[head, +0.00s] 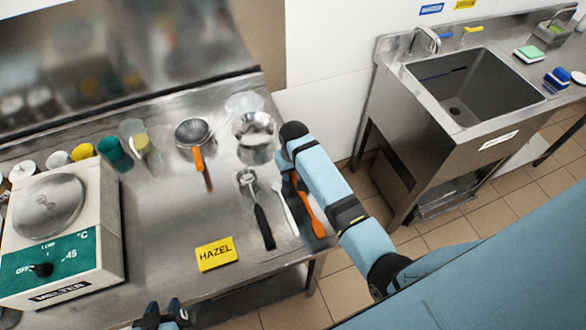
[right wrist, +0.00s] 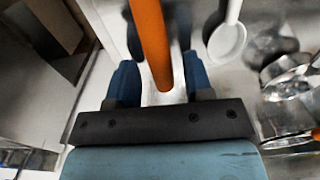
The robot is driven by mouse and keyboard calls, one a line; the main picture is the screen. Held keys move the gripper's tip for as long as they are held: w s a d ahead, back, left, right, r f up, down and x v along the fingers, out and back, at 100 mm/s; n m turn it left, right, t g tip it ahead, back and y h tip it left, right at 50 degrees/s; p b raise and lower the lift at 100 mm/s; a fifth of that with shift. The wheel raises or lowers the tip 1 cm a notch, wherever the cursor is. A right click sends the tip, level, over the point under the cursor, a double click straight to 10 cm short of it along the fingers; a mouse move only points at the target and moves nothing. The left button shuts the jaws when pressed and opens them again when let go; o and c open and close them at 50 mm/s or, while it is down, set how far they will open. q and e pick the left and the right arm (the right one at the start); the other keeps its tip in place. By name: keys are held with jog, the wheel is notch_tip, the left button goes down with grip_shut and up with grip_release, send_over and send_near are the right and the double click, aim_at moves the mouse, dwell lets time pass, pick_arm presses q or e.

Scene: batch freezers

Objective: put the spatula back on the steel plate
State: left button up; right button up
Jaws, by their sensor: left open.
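The spatula's orange handle (head: 311,210) shows at the right end of the steel worktop, beside a white spoon (head: 284,205). Its upper part is hidden by my right arm. In the right wrist view the orange handle (right wrist: 152,40) runs between the two blue fingers of my right gripper (right wrist: 158,45). Light gaps show beside it near the finger bases; whether the tips touch it is unclear. My right gripper's fingers are hidden in the head view. My left gripper (head: 160,315) is open and empty at the bottom, by the front edge. I cannot make out the steel plate with certainty.
A scoop with a black handle (head: 262,225), a metal pot (head: 256,148), an orange-handled sieve (head: 194,134) and a HAZEL card (head: 216,253) are on the worktop. A melter (head: 60,235) stands at left. A sink (head: 470,90) is at right, across a gap.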

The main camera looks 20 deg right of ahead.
jog(key=shift+w, duration=0.2)
jog(key=shift+r, duration=0.2)
notch_tip(320, 180, up, 12)
jog(key=b, duration=0.1)
jog(key=shift+f+b, duration=0.2)
jog(key=shift+b, duration=0.1)
jog(key=shift+s, duration=0.15)
